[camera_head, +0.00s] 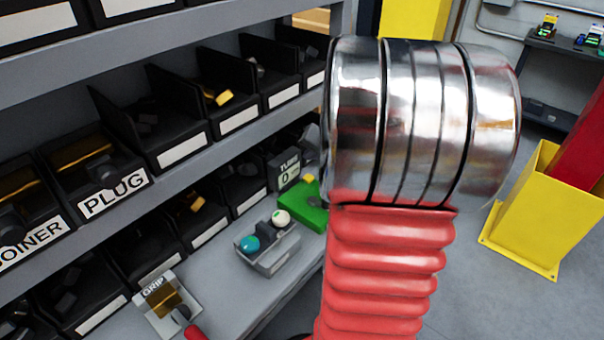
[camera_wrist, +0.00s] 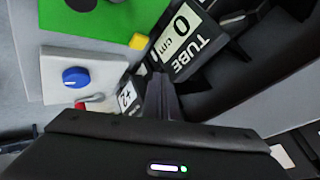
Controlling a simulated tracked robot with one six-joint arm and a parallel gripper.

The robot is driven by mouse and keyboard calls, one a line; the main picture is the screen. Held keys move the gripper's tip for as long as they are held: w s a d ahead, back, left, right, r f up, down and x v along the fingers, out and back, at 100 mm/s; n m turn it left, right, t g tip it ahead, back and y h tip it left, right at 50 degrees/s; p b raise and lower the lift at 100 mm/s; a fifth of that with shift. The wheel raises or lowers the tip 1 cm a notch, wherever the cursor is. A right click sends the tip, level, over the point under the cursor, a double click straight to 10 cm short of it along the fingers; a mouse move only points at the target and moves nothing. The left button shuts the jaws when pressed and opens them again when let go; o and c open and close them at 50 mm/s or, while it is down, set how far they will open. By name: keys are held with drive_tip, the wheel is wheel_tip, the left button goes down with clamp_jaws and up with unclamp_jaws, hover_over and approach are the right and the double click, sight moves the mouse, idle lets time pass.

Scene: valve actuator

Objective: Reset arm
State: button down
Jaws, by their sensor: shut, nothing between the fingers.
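My arm, a red ribbed sleeve with a shiny metal cylinder on top, fills the right middle of the head view; my gripper is not visible there. In the wrist view my gripper (camera_wrist: 160,82) shows as dark narrow fingers, pressed together and empty. Its tips are near a black box marked "TUBE 0 cm" (camera_wrist: 182,45) in the picture, but I cannot tell whether they touch it. The TUBE box also shows in the head view (camera_head: 287,168), left of my arm.
The wrist view shows a green board (camera_wrist: 110,22) and a white plate (camera_wrist: 62,62) with a blue knob (camera_wrist: 75,77). Shelves of black bins (camera_head: 160,130) fill the head view's left. A grey box (camera_head: 268,262) with teal and white balls sits on the lower shelf. A yellow post base (camera_head: 545,220) stands right.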

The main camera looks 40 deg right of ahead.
idle(0.4)
drive_tip(key=shift+a+m, duration=0.3)
drive_tip(key=a, duration=0.1)
drive_tip(key=s+a+f+y, duration=0.1)
drive_tip(key=a+f+y, duration=0.1)
drive_tip(key=a, duration=0.1)
drive_tip(key=shift+s+a+f+g, duration=0.1)
drive_tip(key=shift+s+g, duration=0.3)
drive_tip(key=s+a+n, duration=0.1)
drive_tip(key=a, duration=0.3)
drive_tip(key=s+a+r+n+g+y, duration=0.1)
drive_tip(key=a, duration=0.4)
drive_tip(key=s+a+n+g, duration=0.1)
drive_tip(key=s+a, duration=0.1)
drive_tip(key=a, duration=0.3)
drive_tip(key=shift+r+n+y, duration=0.35)
drive_tip(key=shift+n+y, duration=0.05)
drive_tip(key=s+a+r+n, duration=0.4)
drive_tip(key=a, duration=0.5)
drive_tip(key=s+a+r+n, duration=0.4)
drive_tip(key=s+a+n, duration=0.1)
drive_tip(key=a, duration=0.5)
drive_tip(key=shift+a+r+n+h, duration=0.15)
drive_tip(key=shift+n+h, duration=0.15)
drive_tip(key=shift+h, duration=0.1)
